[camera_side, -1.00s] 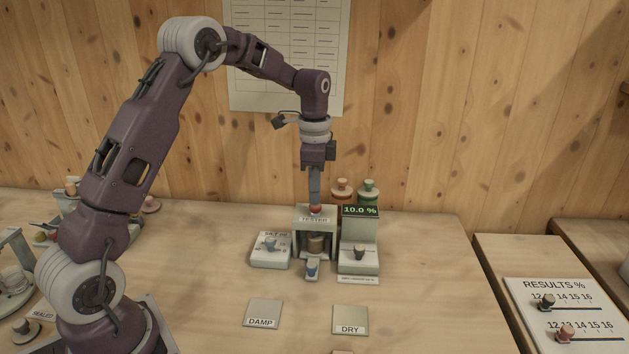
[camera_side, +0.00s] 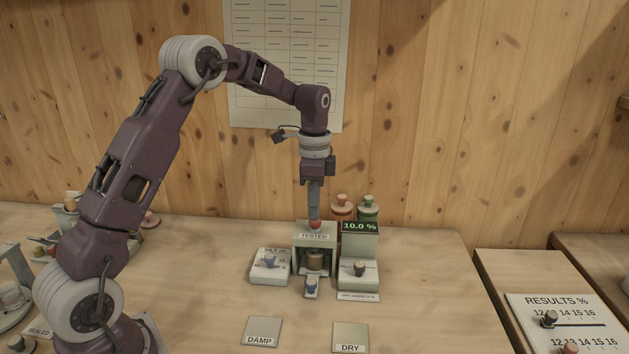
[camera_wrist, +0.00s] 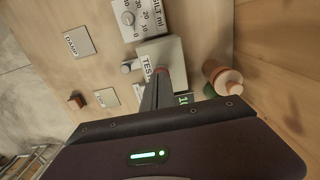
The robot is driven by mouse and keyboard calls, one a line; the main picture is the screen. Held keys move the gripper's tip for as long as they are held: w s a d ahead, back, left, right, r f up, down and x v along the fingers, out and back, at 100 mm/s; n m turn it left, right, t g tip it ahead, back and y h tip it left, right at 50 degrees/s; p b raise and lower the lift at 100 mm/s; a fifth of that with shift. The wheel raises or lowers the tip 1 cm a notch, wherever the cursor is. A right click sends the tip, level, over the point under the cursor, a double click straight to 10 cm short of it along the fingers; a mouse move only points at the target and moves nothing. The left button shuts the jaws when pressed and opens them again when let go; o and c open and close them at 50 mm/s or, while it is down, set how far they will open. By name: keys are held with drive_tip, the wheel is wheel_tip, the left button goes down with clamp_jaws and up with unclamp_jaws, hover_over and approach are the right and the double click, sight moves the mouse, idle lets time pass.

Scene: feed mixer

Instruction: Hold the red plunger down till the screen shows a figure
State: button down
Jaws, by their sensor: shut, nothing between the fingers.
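The red plunger (camera_side: 316,224) stands on top of the grey box labelled TESTER (camera_side: 315,236). My gripper (camera_side: 314,217) is shut, pointing straight down, with its fingertips at the plunger's top; they appear to touch it. How far the plunger is pressed in is hard to tell. The dark screen (camera_side: 360,226) just right of the tester shows 10.0 % in green. In the wrist view my gripper (camera_wrist: 160,78) reaches over the tester (camera_wrist: 165,52), with only a sliver of red at its tips; part of the screen (camera_wrist: 184,98) shows beside the fingers.
A white dial panel (camera_side: 270,266) stands left of the tester, and a knob (camera_side: 358,268) sits below the screen. Orange (camera_side: 342,207) and green (camera_side: 368,208) bottles stand close behind. DAMP (camera_side: 262,331) and DRY (camera_side: 350,337) plates lie in front. A RESULTS board (camera_side: 565,315) is far right.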

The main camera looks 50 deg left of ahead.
wheel_tip(320, 180, up, 14)
drive_tip(key=shift+f, duration=0.2)
drive_tip(key=shift+w, duration=0.1)
drive_tip(key=s+d+r+n+t, duration=0.2)
drive_tip(key=s+d+r, duration=0.15)
drive_tip(key=s, duration=0.35)
drive_tip(key=s+d+r+n+t, duration=0.1)
drive_tip(key=s+d+r+n, duration=0.15)
drive_tip(key=s+d, duration=0.35)
drive_tip(key=s+d+f+n+t, duration=0.1)
drive_tip(key=s+f, duration=0.3)
drive_tip(key=s, duration=0.4)
drive_tip(key=s+d+f+n+t, duration=0.1)
drive_tip(key=s+d+f+n, duration=0.1)
drive_tip(key=s, duration=0.7)
drive_tip(key=shift+s+d+f+n+t, duration=0.25)
drive_tip(key=shift+f+n+t, duration=0.15)
drive_tip(key=shift+f+n, duration=0.45)
